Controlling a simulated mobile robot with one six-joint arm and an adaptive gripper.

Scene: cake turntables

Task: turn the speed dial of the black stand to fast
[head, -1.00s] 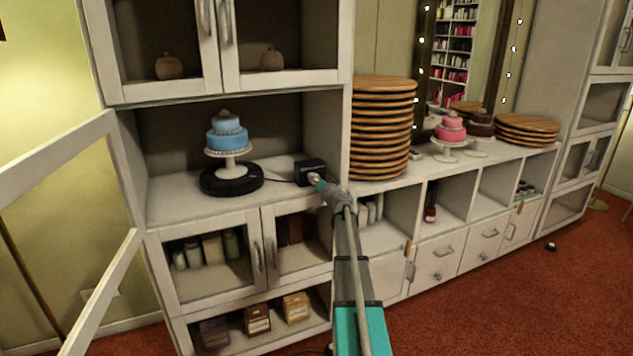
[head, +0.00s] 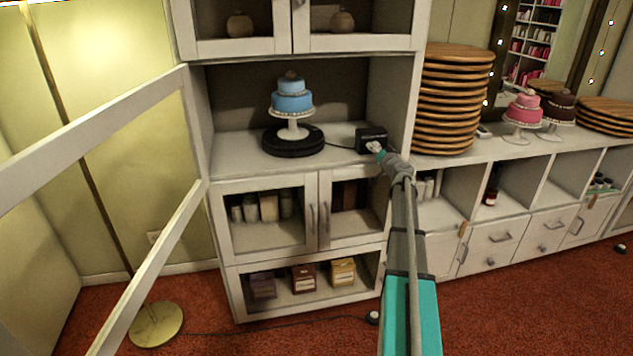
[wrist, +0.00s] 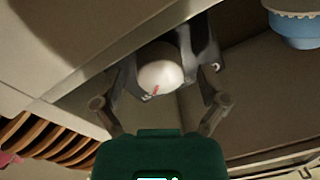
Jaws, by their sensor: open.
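The black stand (head: 293,142) is a round turntable on the cabinet shelf, with a blue two-tier cake (head: 291,97) on a white pedestal on it. A thin cord runs right from it to a small black box (head: 371,134). My gripper (head: 376,148) is at the front of this box and hides part of it. In the wrist view, the white round dial (wrist: 160,77) with a red mark lies between the open fingers of my gripper (wrist: 166,68). The red mark is toward the dial's lower edge there. I cannot tell whether the fingers touch the dial. No speed labels are readable.
An open glass cabinet door (head: 90,130) reaches out at the left. The cabinet's side wall (head: 398,100) is close right of the box. A tall stack of wooden boards (head: 450,100) and a pink cake (head: 523,108) stand on the counter beyond. A lamp base (head: 156,325) is on the floor.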

